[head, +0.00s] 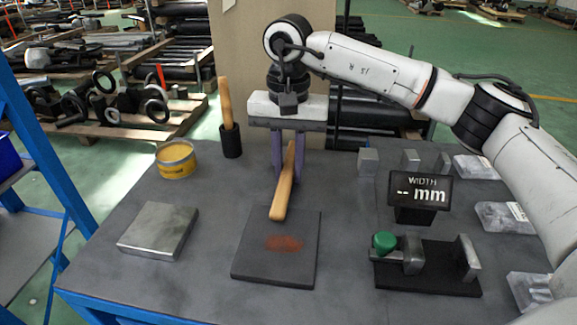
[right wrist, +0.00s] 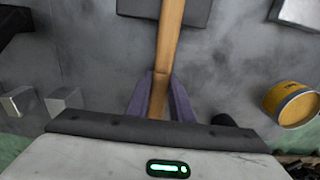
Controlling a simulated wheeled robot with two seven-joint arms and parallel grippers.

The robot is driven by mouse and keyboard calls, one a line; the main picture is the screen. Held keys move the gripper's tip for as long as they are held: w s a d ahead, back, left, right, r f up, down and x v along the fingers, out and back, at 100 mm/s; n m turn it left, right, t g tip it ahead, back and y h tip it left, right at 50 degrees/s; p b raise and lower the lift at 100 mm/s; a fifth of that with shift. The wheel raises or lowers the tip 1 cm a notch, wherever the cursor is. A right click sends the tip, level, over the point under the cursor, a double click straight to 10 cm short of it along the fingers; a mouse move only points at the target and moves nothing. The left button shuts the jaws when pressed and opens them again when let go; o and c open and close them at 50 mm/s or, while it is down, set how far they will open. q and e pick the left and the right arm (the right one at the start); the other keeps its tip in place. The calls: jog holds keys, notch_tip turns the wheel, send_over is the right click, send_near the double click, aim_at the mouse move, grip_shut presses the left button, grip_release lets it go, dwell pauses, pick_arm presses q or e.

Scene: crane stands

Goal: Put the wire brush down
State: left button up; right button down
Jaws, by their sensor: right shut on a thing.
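The wire brush (head: 282,195) shows as a long pale wooden handle, and its bristles are not visible in either view. My right gripper (head: 289,170) has its purple fingers shut on the handle. In the head view the near end of the handle overlaps the far edge of a dark pad (head: 300,270) with a rust-red patch. The handle also shows in the right wrist view (right wrist: 169,40), running up from between the fingers (right wrist: 160,97) towards the pad (right wrist: 198,10). I cannot tell whether the brush touches the table. My left gripper is out of view.
A black cup (head: 231,143) holding another wooden handle and a yellow tin (head: 176,162) stand at the back left. A metal plate (head: 158,230) lies left of the pad. A width display (head: 420,190), green-knobbed fixture (head: 425,272) and metal blocks (head: 369,162) occupy the right.

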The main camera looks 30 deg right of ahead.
aim_at(288, 166)
jog(key=shift+f, duration=0.2)
jog(key=c, duration=1.6)
grip_release()
notch_tip(288, 166, up, 12)
jog(key=shift+r+p, duration=0.25)
jog(key=shift+p, duration=0.2)
